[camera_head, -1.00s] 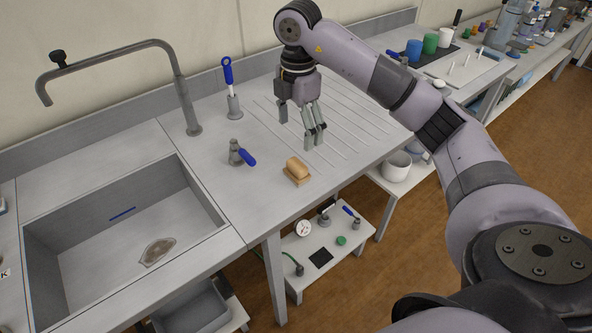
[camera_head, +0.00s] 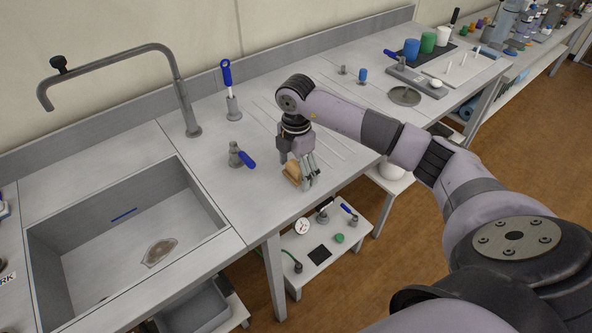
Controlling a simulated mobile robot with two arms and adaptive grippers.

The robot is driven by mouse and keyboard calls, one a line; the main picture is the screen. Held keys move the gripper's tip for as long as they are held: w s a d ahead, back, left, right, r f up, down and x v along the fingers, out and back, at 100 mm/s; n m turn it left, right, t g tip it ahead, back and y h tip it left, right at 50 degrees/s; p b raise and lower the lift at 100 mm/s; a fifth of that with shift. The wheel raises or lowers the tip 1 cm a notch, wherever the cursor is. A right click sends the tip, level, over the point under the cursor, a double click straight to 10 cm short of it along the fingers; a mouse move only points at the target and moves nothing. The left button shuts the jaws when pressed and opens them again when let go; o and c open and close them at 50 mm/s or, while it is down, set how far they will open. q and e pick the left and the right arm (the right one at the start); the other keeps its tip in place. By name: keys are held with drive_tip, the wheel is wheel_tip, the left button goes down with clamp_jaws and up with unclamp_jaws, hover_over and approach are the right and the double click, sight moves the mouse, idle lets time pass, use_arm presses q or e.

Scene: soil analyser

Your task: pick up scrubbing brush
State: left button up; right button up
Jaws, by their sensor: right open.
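The scrubbing brush (camera_head: 291,171), a small tan block, lies on the grey counter near its front edge, right of the sink. My right gripper (camera_head: 303,178) points down over it with its fingers open. The fingers hide the right part of the brush. I cannot tell whether they touch it or straddle it fully. My left gripper is not in view.
A blue-handled clamp (camera_head: 241,157) stands left of the brush. A blue-handled tool (camera_head: 228,88) stands upright behind it. The sink (camera_head: 130,230) with its tap (camera_head: 183,95) is at left. A low white shelf (camera_head: 325,250) stands below the counter.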

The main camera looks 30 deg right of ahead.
drive_tip(key=c, duration=1.7)
